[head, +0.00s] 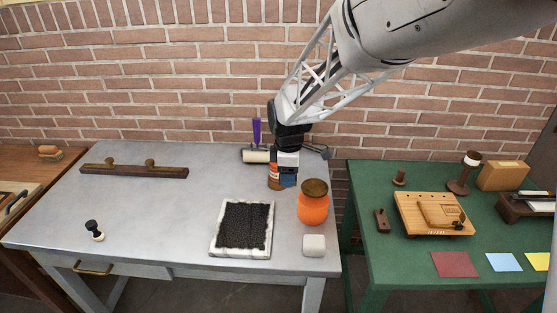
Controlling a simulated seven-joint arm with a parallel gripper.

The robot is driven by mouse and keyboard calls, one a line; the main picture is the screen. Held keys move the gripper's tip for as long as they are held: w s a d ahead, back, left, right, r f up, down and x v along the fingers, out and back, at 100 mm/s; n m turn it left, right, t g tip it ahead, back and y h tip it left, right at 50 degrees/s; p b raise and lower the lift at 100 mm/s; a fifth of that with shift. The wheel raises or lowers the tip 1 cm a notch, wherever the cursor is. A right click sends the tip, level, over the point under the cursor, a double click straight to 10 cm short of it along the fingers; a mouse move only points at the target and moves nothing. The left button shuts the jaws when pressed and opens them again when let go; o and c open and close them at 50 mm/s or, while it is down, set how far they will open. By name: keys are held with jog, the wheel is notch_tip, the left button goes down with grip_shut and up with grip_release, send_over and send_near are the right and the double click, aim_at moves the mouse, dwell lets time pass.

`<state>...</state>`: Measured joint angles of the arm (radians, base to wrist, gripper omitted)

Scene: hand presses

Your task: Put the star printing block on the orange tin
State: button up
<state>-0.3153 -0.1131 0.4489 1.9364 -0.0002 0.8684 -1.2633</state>
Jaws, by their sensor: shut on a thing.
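The orange tin (312,209) stands upright near the right front of the grey table, with a rounded brown top (315,187). My gripper (288,178) points down, just behind and left of the tin. It is shut on a small blue block (289,181), largely hidden by the fingers. No star face shows, so I cannot tell for sure that it is the star printing block. The block appears apart from the tin. Behind the gripper, a brown-orange jar (273,176) is partly hidden.
A black inked pad with a pale rim (215,242) lies left of the tin. A whitish block (314,245) sits in front of it. A purple-handled roller (257,154) lies behind. A black-handled stamp (95,230) stands far left. A green table (400,272) is at right.

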jog(key=shift+d+r, duration=0.1)
jog(key=shift+d, duration=0.4)
jog(key=w+a, duration=0.1)
jog(key=w, duration=0.4)
jog(key=w+a+f, duration=0.1)
jog(key=w+a, duration=0.1)
jog(key=w, duration=0.3)
jog(key=w+a, duration=0.1)
jog(key=w, duration=0.4)
jog(key=shift+w+a+f, duration=0.15)
jog(key=shift+a+f, duration=0.1)
jog(key=shift+a, duration=0.1)
jog(key=shift+f, duration=0.1)
jog(key=shift+f, duration=1.65)
jog(key=shift+f, duration=0.15)
jog(key=o, duration=0.9)
